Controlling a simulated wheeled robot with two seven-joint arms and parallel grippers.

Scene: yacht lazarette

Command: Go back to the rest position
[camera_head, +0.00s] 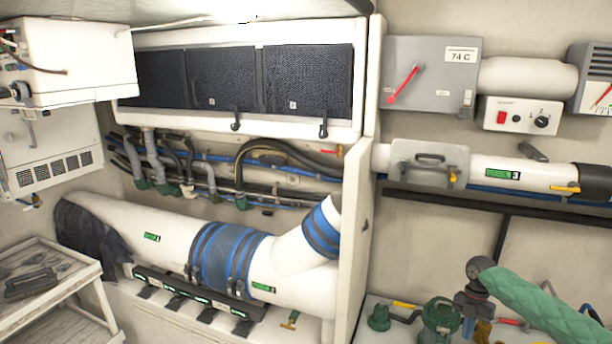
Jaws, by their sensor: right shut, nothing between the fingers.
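My left gripper is not in view.
A white duct with blue bands (225,262) crosses the middle. A tiered shelf (75,283) stands at lower left. A grey box (432,75) is on the wall.

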